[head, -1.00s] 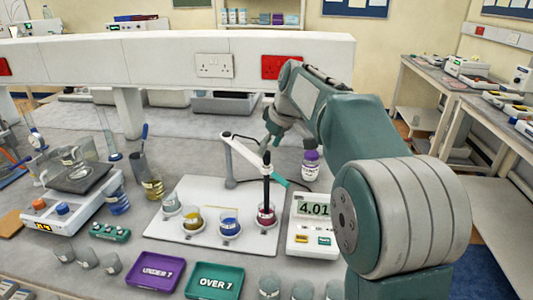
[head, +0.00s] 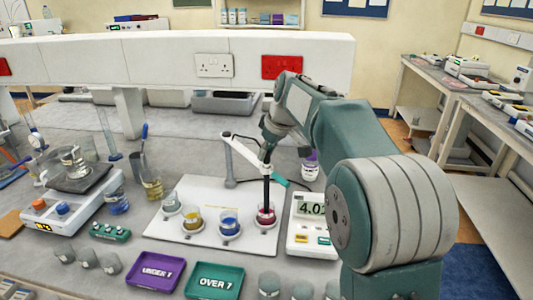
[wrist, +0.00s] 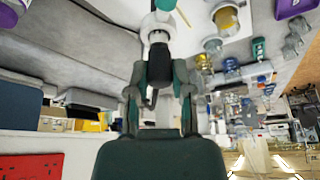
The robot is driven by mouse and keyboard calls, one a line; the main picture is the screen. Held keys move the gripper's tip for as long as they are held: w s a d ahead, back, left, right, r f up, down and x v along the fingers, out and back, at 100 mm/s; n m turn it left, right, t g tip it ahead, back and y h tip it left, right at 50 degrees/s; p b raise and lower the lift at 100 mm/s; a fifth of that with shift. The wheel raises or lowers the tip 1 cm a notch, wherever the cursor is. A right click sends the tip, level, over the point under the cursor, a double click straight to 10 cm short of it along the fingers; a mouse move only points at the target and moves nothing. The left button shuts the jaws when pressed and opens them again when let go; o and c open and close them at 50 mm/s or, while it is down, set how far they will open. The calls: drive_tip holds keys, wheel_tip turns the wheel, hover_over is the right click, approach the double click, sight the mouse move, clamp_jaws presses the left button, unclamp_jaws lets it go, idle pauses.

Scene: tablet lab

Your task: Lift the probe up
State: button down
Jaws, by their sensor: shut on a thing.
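The probe (head: 266,189) is a black upright rod whose lower end is in the beaker of dark red liquid (head: 266,215) at the right of the white board. My gripper (head: 267,150) is shut on the probe's upper part. In the wrist view, the fingers of my gripper (wrist: 160,97) stand either side of the probe's dark body (wrist: 159,66). The white jointed probe arm (head: 248,153) reaches from a post to the probe. The meter (head: 311,225) beside the board reads about 4.0, its last digit unclear. The probe's top is hidden by the gripper.
Beakers of blue (head: 230,224) and yellow (head: 192,218) liquid stand left of the red one on the white board (head: 205,193). A purple-capped bottle (head: 310,170) stands behind the meter. The purple "UNDER 7" tray (head: 155,271) and green "OVER 7" tray (head: 215,281) lie in front.

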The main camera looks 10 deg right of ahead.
wheel_tip(320, 180, up, 8)
drive_tip(key=shift+f, duration=0.15)
drive_tip(key=c, duration=0.5)
unclamp_jaws()
drive_tip(key=v, duration=1.1)
drive_tip(key=shift+s+r, duration=0.1)
drive_tip(key=shift+r, duration=0.25)
drive_tip(key=shift+s, duration=0.1)
